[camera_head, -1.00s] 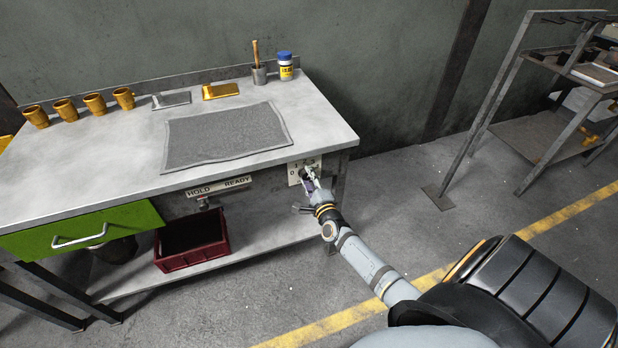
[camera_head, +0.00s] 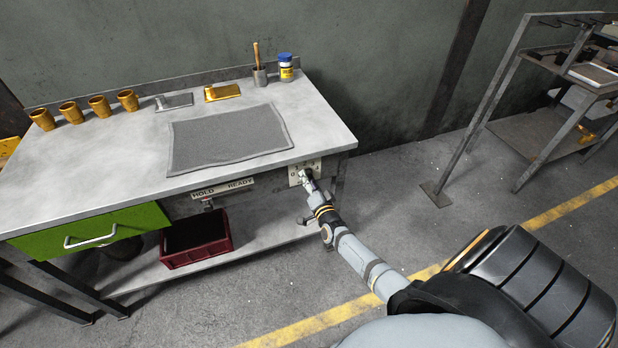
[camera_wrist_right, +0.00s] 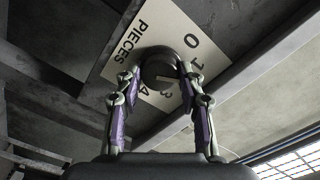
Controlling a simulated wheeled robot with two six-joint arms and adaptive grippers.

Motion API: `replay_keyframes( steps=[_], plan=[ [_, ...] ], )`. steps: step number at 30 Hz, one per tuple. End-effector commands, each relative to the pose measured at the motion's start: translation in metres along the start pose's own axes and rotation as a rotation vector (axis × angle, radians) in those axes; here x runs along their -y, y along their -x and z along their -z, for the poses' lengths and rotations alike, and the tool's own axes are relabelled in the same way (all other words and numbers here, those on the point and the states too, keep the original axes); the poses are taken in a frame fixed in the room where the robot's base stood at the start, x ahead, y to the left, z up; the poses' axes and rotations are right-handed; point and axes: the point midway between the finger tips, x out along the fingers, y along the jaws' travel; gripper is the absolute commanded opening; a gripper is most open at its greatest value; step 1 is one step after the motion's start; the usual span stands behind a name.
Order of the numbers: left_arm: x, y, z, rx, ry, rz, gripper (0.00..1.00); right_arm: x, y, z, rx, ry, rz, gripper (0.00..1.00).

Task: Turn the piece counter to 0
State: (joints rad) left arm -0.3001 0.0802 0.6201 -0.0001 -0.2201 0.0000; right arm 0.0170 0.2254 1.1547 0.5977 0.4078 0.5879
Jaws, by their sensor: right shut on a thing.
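The piece counter is a pale plate (camera_head: 316,165) on the front of the bench, near its right end. In the right wrist view the plate (camera_wrist_right: 152,28) reads PIECES, with 0, 1, 3 and 4 visible around a dark round knob (camera_wrist_right: 160,72). The gripper partly hides the plate in the head view. My left gripper is out of view.
The HOLD/READY panel (camera_head: 222,188) with a small knob is left of the counter. A red bin (camera_head: 196,255) stands on the lower shelf and a green drawer (camera_head: 90,232) is at left. Mugs, a grey mat (camera_head: 228,138) and a blue-capped bottle (camera_head: 285,70) are on top.

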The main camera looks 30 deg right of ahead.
Motion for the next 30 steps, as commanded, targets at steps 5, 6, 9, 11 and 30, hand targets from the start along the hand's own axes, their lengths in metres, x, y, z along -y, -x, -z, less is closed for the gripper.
replay_keyframes(
  steps=[5,6,9,11,30],
  plan=[
    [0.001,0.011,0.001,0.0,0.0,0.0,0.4,0.008,-0.004,0.006,-0.01,0.164,0.011,0.07],
    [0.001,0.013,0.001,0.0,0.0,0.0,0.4,0.008,-0.004,0.006,-0.01,0.202,0.01,0.07],
    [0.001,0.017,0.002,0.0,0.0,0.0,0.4,0.008,-0.004,0.006,-0.011,0.297,0.01,0.07],
    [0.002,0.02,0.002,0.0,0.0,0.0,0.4,0.008,-0.004,0.006,-0.011,0.354,0.01,0.07],
    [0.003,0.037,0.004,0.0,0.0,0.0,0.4,0.007,-0.005,0.005,-0.014,0.837,0.008,0.07]
  ],
)
